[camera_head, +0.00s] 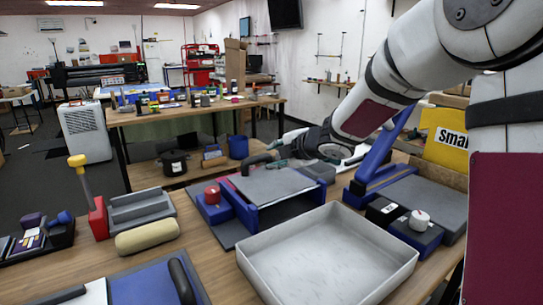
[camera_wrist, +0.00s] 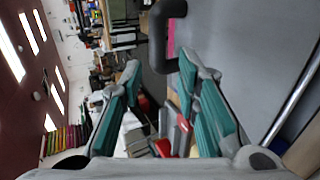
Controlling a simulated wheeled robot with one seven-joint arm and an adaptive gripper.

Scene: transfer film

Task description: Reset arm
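My gripper (camera_wrist: 160,75) shows in the wrist view with its two teal-padded fingers spread apart and nothing held between them. In the head view my gripper (camera_head: 277,162) is partly hidden, low behind the grey-topped blue stand (camera_head: 270,188). A black curved handle (camera_wrist: 160,30) on a grey panel (camera_wrist: 240,40) lies just past the fingertips, nearest the right finger in the wrist view. The handle (camera_head: 262,158) also shows beside my gripper in the head view. I cannot tell whether they touch.
An empty grey tray (camera_head: 325,255) stands at the front of the wooden table. A beige roll (camera_head: 147,236), a grey bin (camera_head: 140,209) and a red block with a yellow-topped handle (camera_head: 98,218) are at left. A blue-framed station (camera_head: 405,195) stands at right, below my arm.

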